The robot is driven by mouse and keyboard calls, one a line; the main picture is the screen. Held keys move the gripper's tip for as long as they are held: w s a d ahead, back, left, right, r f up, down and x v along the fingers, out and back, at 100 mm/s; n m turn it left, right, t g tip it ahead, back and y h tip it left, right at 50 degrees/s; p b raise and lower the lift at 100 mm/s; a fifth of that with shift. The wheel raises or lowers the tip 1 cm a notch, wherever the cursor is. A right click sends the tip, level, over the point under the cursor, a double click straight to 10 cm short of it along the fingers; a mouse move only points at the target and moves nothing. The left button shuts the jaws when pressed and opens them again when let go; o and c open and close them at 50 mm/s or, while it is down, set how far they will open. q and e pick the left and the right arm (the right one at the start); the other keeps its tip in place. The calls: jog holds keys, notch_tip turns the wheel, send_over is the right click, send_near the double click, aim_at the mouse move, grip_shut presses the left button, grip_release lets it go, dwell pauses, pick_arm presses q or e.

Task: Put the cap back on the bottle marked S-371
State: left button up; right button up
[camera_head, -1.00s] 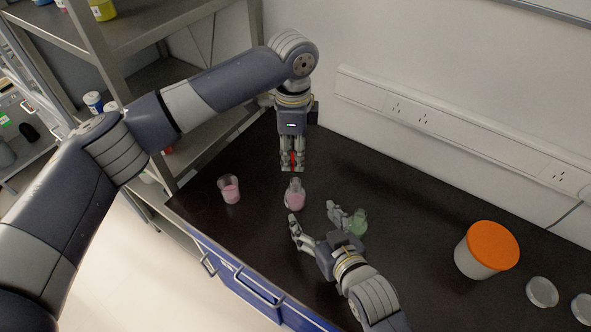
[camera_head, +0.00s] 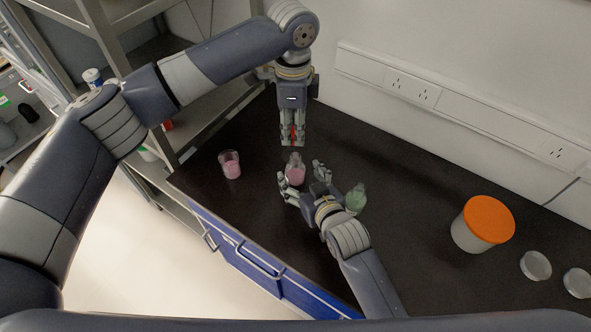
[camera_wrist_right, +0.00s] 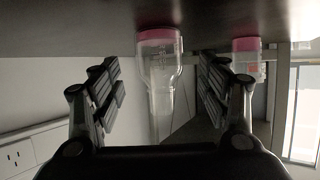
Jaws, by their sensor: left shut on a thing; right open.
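My left gripper (camera_head: 293,143) points down above and just behind a clear bottle with pink liquid (camera_head: 295,172). It is shut on a small red thing (camera_head: 294,133), likely the cap, mostly hidden by the fingers. My right gripper (camera_head: 299,171) is open, with its fingers reaching toward either side of the pink bottle. In the right wrist view, which is upside down, the uncapped pink bottle (camera_wrist_right: 158,70) stands upright between the open fingers, with no grip on it. I cannot read any S-371 marking.
A beaker with pink liquid (camera_head: 230,166) stands to the left; it also shows in the wrist view (camera_wrist_right: 246,62). A green-liquid flask (camera_head: 356,198) stands close to my right gripper's right side. An orange-lidded tub (camera_head: 484,226) and clear dishes (camera_head: 536,265) lie farther right. A shelf stands left.

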jog(key=shift+x, duration=2)
jog(key=c, duration=1.6)
pick_arm(q)
send_over(294, 156)
jog(key=shift+f, duration=2.45)
jog(key=shift+f, duration=0.9)
jog(key=shift+f, duration=0.6)
pick_arm(e)
grip_shut()
